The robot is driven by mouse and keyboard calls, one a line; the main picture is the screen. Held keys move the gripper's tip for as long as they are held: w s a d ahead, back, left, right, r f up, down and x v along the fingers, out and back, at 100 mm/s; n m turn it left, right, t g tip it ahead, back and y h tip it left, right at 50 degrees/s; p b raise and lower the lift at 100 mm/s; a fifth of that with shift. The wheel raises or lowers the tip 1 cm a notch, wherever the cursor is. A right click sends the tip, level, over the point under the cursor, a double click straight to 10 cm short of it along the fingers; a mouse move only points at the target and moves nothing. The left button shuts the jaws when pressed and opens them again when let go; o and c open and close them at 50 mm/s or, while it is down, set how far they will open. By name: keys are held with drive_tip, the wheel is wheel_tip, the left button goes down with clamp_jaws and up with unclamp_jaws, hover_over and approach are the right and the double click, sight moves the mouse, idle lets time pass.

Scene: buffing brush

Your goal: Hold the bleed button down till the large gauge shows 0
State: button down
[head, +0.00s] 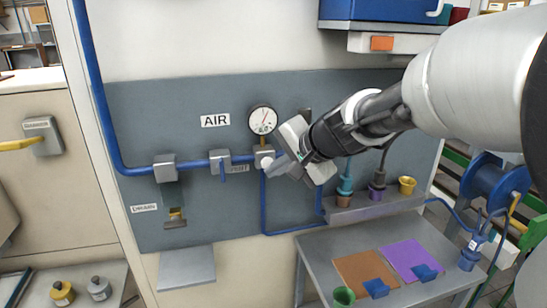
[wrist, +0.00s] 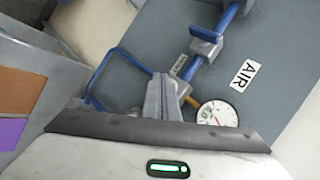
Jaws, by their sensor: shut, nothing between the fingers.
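The large gauge (head: 262,121) is a round white dial on the grey panel, right of the AIR label. Its thin needle points up and slightly right in the head view; the exact reading is too small to tell. The dial also shows in the wrist view (wrist: 217,113). My gripper (head: 272,170) is shut and empty, its tips just below the gauge, close to the metal block (head: 263,153) on the blue pipe. In the wrist view my closed fingers (wrist: 163,92) are left of the dial. I cannot make out the bleed button; my gripper may hide it. Contact cannot be told.
The blue pipe (head: 192,164) runs left with metal fittings and a blue lever (head: 222,166). A holder shelf (head: 375,205) with coloured couplings sits right of my gripper. A low table (head: 335,248) with brown and purple mats stands below.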

drive_tip(key=shift+w, duration=0.1)
idle(0.3)
drive_tip(key=shift+w+a, duration=0.15)
drive_tip(key=shift+w, duration=0.15)
drive_tip(key=shift+w+a, duration=0.1)
drive_tip(key=shift+w, duration=0.4)
idle(0.7)
drive_tip(key=shift+s, duration=0.1)
idle(3.5)
drive_tip(key=shift+s+d+b, duration=0.25)
drive_tip(key=shift+s+b, duration=0.2)
drive_tip(key=shift+s, duration=0.35)
drive_tip(key=s, duration=0.2)
drive_tip(key=s+d+b, duration=0.1)
drive_tip(key=s, duration=0.2)
drive_tip(key=shift+d+b, duration=0.2)
drive_tip(key=shift+b, duration=0.1)
